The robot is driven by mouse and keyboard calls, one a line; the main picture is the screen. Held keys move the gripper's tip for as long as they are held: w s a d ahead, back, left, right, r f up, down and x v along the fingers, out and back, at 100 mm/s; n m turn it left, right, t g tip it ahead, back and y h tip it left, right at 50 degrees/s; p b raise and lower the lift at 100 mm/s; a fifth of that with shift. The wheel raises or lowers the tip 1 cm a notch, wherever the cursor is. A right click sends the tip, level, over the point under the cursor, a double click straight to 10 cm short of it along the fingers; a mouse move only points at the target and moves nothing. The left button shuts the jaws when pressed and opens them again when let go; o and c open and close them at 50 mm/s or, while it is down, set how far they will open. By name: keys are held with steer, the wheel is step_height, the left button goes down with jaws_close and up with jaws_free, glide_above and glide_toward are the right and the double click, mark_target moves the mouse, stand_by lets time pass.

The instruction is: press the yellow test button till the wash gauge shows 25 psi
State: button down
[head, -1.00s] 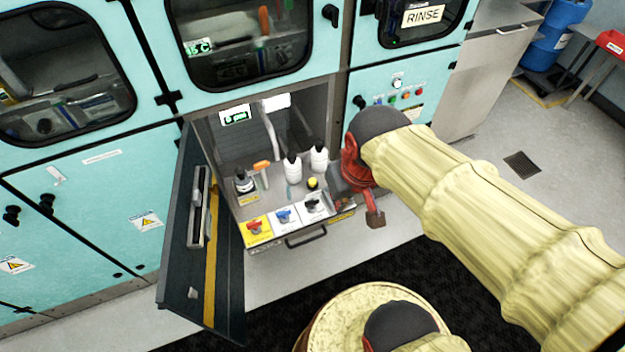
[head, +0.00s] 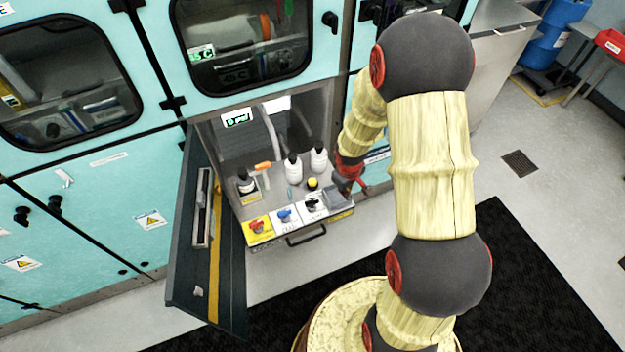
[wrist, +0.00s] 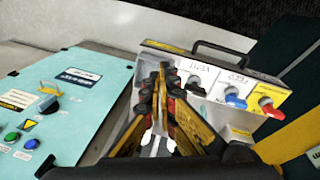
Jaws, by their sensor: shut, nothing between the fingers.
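The yellow test button (head: 312,183) is a small yellow cap on a dark base. It stands on the grey shelf of the open bay, behind the row of valves. The gauge display (head: 237,118) hangs at the back of the bay with green digits that seem to read 0 psi. My gripper (head: 343,187) is at the right end of the bay, to the right of the button and apart from it. In the wrist view my gripper (wrist: 162,72) has its fingers together and empty. I cannot make out the button in the wrist view.
Red (head: 258,226), blue (head: 285,215) and black (head: 312,204) valve handles line the front panel, above a drawer handle (head: 306,235). White bottles (head: 293,168) stand behind the button. The open dark door (head: 206,245) bounds the left side.

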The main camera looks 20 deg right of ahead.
steer(key=w+f+n+t, duration=0.2)
steer(key=w+f, duration=0.2)
steer(key=f, duration=0.3)
steer(key=n+t+y, duration=0.2)
steer(key=n, duration=0.1)
glide_toward(311, 182)
steer(key=s+d, duration=0.1)
steer(key=s+d+f, duration=0.1)
steer(key=s, duration=0.1)
steer(key=shift+d, duration=0.2)
steer(key=w+a+r+n+t+y, duration=0.1)
steer(key=w+a+r+n+t, duration=0.2)
steer(key=w+r, duration=0.2)
steer(key=w, duration=0.2)
steer(key=shift+w+r+t, duration=0.25)
steer(key=shift+t, duration=0.05)
steer(key=shift+f+b, duration=2.75)
steer(key=shift+f, duration=1.65)
steer(key=shift+f, duration=0.15)
